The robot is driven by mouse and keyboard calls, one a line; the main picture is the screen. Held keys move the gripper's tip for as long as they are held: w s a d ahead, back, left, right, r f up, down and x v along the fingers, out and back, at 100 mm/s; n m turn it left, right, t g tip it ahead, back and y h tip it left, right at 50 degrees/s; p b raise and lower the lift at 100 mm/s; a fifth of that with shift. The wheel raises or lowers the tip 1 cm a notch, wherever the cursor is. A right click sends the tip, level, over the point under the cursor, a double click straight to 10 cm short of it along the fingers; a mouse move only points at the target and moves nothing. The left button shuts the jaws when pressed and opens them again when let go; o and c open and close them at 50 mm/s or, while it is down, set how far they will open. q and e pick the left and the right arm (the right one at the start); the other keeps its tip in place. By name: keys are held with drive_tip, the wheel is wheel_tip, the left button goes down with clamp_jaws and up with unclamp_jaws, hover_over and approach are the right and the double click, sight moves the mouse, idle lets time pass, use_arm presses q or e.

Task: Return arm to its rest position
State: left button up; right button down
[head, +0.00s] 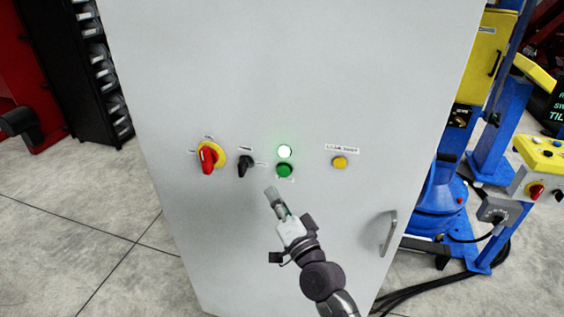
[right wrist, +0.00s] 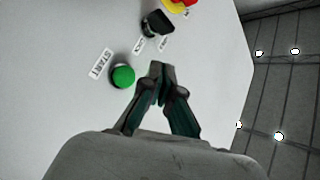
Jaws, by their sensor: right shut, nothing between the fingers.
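My right gripper (head: 270,193) is shut and empty in front of the grey cabinet, just below and left of the green button (head: 285,171). My right arm comes up from the bottom of the head view. In the right wrist view the shut fingertips (right wrist: 160,70) are beside the green START button (right wrist: 123,75), and I see a gap between them in the picture. A white lamp (head: 285,151) glows above the green button. My left gripper is not in view.
The cabinet (head: 290,70) also bears a red and yellow rotary switch (head: 208,157), a black selector (head: 245,166), a yellow button (head: 340,162) and a door handle (head: 388,233). A blue and yellow machine (head: 485,140) with cables stands at right. Black shelving (head: 85,90) stands at left.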

drive_tip(key=shift+f, duration=0.1)
drive_tip(key=s+d+f+n+g+h+b, duration=0.1)
drive_tip(key=s+d+f+g+h, duration=0.2)
drive_tip(key=f, duration=1.2)
drive_tip(key=s+d+f+n+g+b, duration=0.1)
drive_tip(key=s+d+f+n+g, duration=0.35)
drive_tip(key=f, duration=1.05)
drive_tip(key=s+d+f+m+g+h+b, duration=0.15)
drive_tip(key=s+f, duration=0.45)
drive_tip(key=f, duration=0.9)
drive_tip(key=s+d+f+n+g+h, duration=0.1)
drive_tip(key=s+d+f, duration=0.2)
drive_tip(key=s+f, duration=0.25)
drive_tip(key=s+d+f+n+g+h+b, duration=0.1)
drive_tip(key=s+d+f+g, duration=0.1)
drive_tip(key=s+f, duration=0.4)
drive_tip(key=s+d+f+n+g+h, duration=0.1)
drive_tip(key=s+d+f, duration=0.25)
drive_tip(key=s, duration=0.35)
drive_tip(key=s+d+f+n+g, duration=0.1)
drive_tip(key=s+d+f+g, duration=0.1)
drive_tip(key=s, duration=0.7)
drive_tip(key=s+d+f+g+h+b, duration=0.1)
drive_tip(key=s+d+f, duration=0.3)
drive_tip(key=s, duration=0.6)
drive_tip(key=shift+s+f+n+g, duration=0.2)
drive_tip(key=shift+f+n+g, duration=0.2)
drive_tip(key=shift+f+g, duration=0.35)
drive_tip(key=shift+r+h, duration=0.15)
drive_tip(key=shift+h, duration=0.1)
